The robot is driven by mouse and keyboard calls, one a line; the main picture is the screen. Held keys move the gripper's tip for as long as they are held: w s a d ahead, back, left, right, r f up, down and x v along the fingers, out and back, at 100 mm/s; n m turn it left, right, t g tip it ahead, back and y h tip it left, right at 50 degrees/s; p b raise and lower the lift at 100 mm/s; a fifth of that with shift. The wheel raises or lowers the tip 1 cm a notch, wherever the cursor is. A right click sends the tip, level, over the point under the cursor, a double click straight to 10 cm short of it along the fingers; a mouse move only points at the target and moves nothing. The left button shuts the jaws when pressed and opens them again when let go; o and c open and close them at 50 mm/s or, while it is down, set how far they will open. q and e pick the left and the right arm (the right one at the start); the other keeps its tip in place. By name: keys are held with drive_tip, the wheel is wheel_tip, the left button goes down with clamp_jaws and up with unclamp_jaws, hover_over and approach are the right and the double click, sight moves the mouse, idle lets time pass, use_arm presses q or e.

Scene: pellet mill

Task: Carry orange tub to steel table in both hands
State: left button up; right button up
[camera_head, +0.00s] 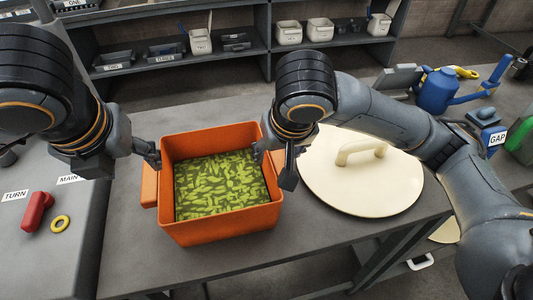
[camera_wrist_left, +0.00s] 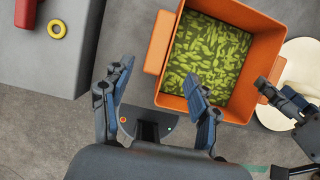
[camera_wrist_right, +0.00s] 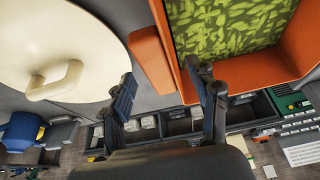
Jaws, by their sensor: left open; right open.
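The orange tub (camera_head: 230,225) stands on a grey bench top (camera_head: 330,225) and holds green pellets (camera_head: 218,182). It has a block handle on its left side (camera_head: 149,184); in the right wrist view its other handle (camera_wrist_right: 152,66) shows. My left gripper (camera_wrist_left: 158,82) is open, with its fingers close to the tub's left handle and wall. My right gripper (camera_wrist_right: 160,82) is open, its fingers either side of the other handle's end. I cannot tell whether either gripper touches the tub. I cannot tell which surface is the steel table.
A cream round lid (camera_head: 380,195) with a handle lies right of the tub. A red handle (camera_head: 37,212) and yellow ring (camera_head: 60,223) are on the left block. A blue can (camera_head: 437,92) stands at the right. Shelves (camera_head: 240,45) with bins stand behind.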

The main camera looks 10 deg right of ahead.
drive_tip(key=v, duration=0.8)
drive_tip(key=shift+s, duration=0.1)
use_arm(q)
drive_tip(key=o, duration=0.8)
use_arm(e)
drive_tip(key=o, duration=0.8)
use_arm(q)
drive_tip(key=shift+o, duration=0.2)
